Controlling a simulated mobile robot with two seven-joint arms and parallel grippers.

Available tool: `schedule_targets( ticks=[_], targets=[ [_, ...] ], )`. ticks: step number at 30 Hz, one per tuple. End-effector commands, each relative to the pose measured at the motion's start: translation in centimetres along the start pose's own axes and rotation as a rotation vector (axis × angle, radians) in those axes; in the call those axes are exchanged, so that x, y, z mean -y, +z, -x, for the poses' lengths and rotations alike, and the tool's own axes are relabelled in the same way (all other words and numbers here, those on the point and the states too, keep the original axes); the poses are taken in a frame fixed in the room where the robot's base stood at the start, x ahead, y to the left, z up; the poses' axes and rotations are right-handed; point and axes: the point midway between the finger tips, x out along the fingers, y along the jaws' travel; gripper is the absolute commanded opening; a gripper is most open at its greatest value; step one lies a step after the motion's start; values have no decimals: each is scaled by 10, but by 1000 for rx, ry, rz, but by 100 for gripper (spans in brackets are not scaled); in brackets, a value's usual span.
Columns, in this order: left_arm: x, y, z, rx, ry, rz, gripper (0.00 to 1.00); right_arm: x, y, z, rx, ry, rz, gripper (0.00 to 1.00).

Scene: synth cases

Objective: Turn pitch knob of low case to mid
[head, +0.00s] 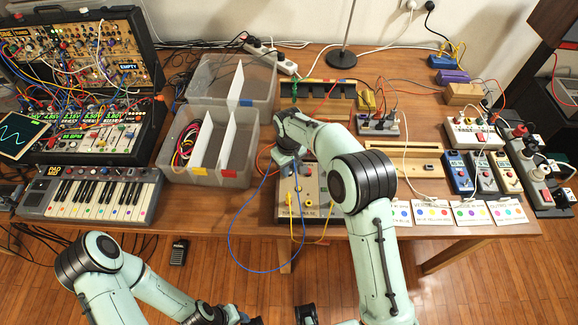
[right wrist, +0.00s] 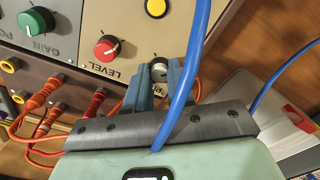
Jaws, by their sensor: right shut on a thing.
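The low case (head: 318,205) stands at the table's front edge in the head view, partly hidden under my right arm. The right wrist view shows its beige panel (right wrist: 125,22) with a red LEVEL knob (right wrist: 107,47), a yellow button (right wrist: 156,8) and a small grey knob (right wrist: 158,66). My right gripper (right wrist: 160,80) is shut on this grey knob; the label under it is mostly covered and its pointer is not clear. In the head view my right gripper (head: 287,158) is over the case's back left part. My left gripper (head: 245,319) is at the bottom edge, cut off, its jaws unclear.
A blue cable (right wrist: 185,85) crosses in front of the right gripper. Orange leads (right wrist: 45,95) are plugged in beside the panel. A green GAIN knob (right wrist: 36,20) is on the neighbouring grey panel. Clear bins (head: 205,175) stand left of the case, small cards (head: 432,212) right.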

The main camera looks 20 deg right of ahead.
Motion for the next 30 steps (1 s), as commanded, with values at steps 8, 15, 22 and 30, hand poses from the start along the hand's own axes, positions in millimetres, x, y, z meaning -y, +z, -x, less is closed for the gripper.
schedule_targets(
  ticks=[8,15,22,30],
  targets=[
    [-4,-2,9,-5,2,-2,43,0,0,1,0,1,-246,0],
    [-7,-4,15,-8,3,-3,43,0,0,1,0,2,-474,0],
    [-10,-6,20,-11,4,-4,43,0,0,2,-1,1,-693,0],
    [-13,-9,27,-16,5,-6,43,0,0,1,0,1,-949,0]
  ],
)
